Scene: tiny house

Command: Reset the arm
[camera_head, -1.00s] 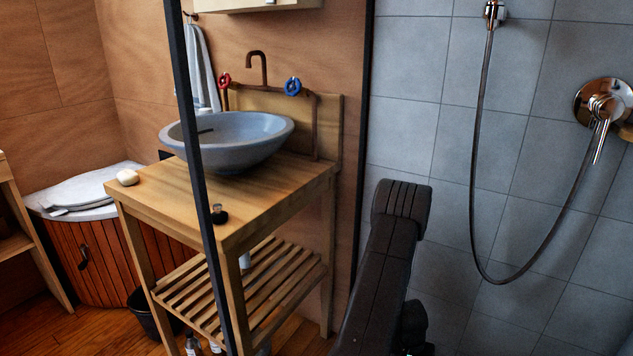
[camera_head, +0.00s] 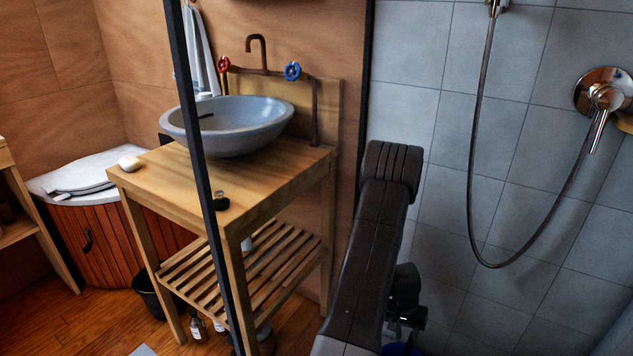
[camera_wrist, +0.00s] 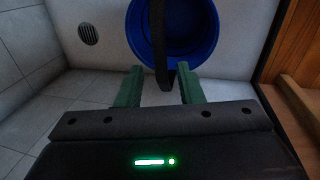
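My gripper (camera_wrist: 159,88) shows in the wrist view with two green fingers, spread apart. A dark strip hangs into the view between them; I cannot tell what it is, but a gap shows on its left side. A blue round basin or bucket (camera_wrist: 203,30) lies beyond the fingers on a pale floor. In the head view my dark arm rises at the lower middle and bends over, with the wrist end hanging low at its right. Only a small part of the gripper shows there, above a sliver of blue (camera_head: 403,349) at the bottom edge.
A wooden washstand (camera_head: 285,185) with a grey bowl sink (camera_head: 235,127) stands left of my arm. A thin black upright frame (camera_head: 198,150) crosses in front of it. A shower hose (camera_head: 472,180) hangs on the grey tiled wall (camera_head: 425,60) at right.

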